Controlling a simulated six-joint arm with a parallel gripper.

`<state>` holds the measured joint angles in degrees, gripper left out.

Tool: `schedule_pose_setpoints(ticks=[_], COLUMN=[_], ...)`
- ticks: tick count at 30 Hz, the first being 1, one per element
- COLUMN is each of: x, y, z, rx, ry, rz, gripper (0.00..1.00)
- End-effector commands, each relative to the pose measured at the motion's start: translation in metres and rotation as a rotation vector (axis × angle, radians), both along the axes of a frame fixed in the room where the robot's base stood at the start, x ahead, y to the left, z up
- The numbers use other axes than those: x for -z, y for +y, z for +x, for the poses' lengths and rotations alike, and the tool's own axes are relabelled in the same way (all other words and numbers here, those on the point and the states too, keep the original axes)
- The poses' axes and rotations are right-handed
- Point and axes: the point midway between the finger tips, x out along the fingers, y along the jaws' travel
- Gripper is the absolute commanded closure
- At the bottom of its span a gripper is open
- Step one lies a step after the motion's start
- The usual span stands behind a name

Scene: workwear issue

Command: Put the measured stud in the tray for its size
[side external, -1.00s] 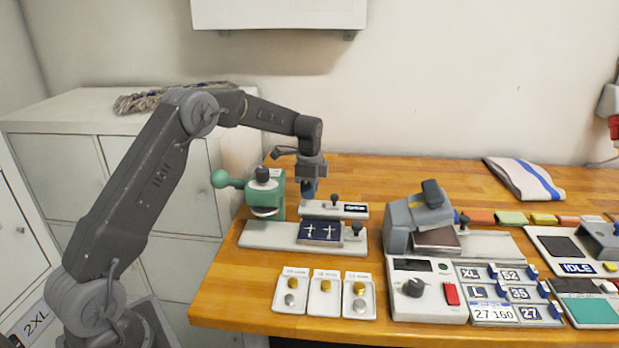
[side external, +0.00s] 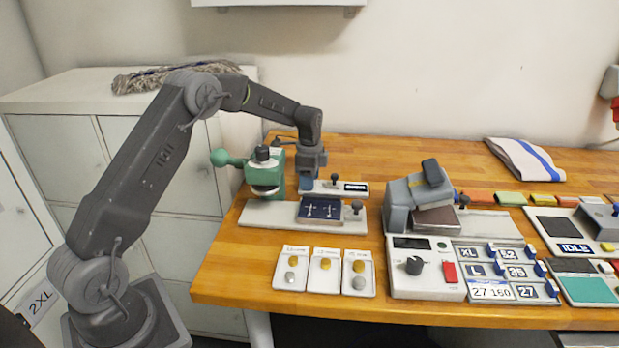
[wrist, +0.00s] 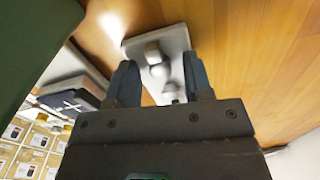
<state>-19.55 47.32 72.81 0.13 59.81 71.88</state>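My gripper (side external: 306,185) is low at the left end of a pale gauge (side external: 352,188) with a small readout and a black knob. In the wrist view, my gripper (wrist: 160,85) has its dark fingers apart, with the pale gauge plate (wrist: 135,45) beyond and between them. A rounded grey piece (wrist: 155,55) stands on that plate, and a smaller grey piece lies nearer; I cannot tell which is the stud. Three white trays, left (side external: 282,287), middle (side external: 316,288) and right (side external: 350,290), each show a gold and a silver piece. Their size labels are too small to read surely.
A green press (side external: 268,172) stands close left of my gripper. Its pale base carries a dark blue pad (side external: 320,209) in front. A grey machine (side external: 402,215) and a control box (side external: 425,285) stand to the right. Bare wood lies behind the gauge.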

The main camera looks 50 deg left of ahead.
Motion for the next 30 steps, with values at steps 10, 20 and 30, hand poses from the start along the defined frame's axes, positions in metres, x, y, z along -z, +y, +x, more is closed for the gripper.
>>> schedule_pose_setpoints(ticks=[10, 20, 30], x=[-0.007, -0.07, -0.129], y=[0.0, 0.006, 0.006], z=[0.001, 0.001, 0.001], rx=[0.0, 0.001, 0.002], ry=[-0.002, -0.005, -0.001], rz=[0.0, 0.0, -0.002], gripper=[0.53, 0.53, 0.53])
